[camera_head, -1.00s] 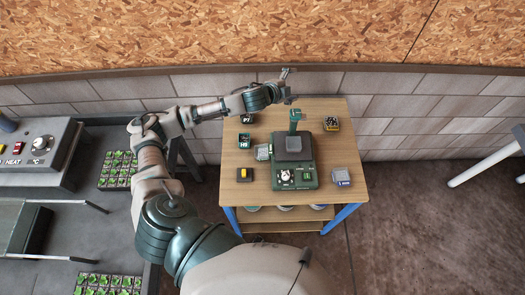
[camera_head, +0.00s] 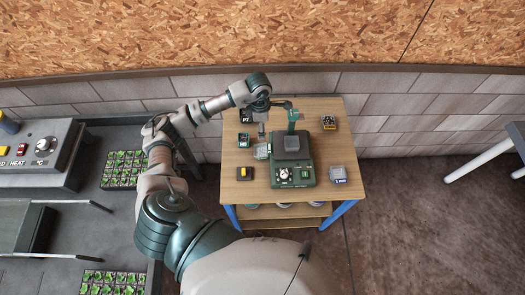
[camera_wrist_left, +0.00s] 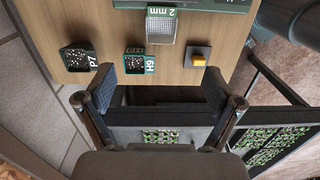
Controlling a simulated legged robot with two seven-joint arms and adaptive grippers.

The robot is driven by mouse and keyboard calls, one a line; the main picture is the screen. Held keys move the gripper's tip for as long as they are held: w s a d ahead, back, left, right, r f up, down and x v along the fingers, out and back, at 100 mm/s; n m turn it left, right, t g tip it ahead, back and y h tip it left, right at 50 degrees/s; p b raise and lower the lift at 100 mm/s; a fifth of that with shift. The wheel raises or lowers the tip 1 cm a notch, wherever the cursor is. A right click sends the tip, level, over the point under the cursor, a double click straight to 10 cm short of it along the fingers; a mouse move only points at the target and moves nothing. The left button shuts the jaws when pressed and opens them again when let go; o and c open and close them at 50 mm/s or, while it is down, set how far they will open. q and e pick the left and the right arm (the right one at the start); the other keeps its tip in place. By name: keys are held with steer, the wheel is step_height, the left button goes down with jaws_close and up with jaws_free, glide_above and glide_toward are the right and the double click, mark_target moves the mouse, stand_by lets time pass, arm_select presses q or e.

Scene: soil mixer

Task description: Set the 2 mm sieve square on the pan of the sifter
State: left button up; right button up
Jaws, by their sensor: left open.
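The 2 mm sieve (camera_head: 262,151), a clear mesh square with a green label, lies on the table just left of the sifter (camera_head: 294,176). In the left wrist view the sieve (camera_wrist_left: 161,28) is at the top, beyond the fingertips. The green sifter has a grey square pan (camera_head: 291,143) on top. My left gripper (camera_head: 262,131) is over the table's left side, behind the sieve in the head view. In the left wrist view its fingers (camera_wrist_left: 160,88) are spread wide with nothing between them. My right gripper is not in view.
Pots P7 (camera_wrist_left: 77,58) and H9 (camera_wrist_left: 140,62) stand close to the sieve. A yellow button box (camera_head: 244,174) is at front left. A pot (camera_head: 329,122) and another mesh square (camera_head: 338,175) are on the right. A green post (camera_head: 292,118) rises behind the pan.

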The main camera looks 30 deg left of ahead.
arm_select(q)
steer(key=p, duration=0.2)
glide_above(261, 152)
steer(key=f, duration=1.1)
steer(key=shift+a+f, duration=0.2)
steer(key=shift+f, duration=0.15)
steer(key=f, duration=0.1)
steer(key=f+p, duration=0.1)
steer(key=f, duration=0.3)
steer(key=shift+s+d, duration=0.1)
steer(key=shift+d, duration=0.3)
steer(key=shift+f, duration=0.35)
steer(key=c, duration=1.3)
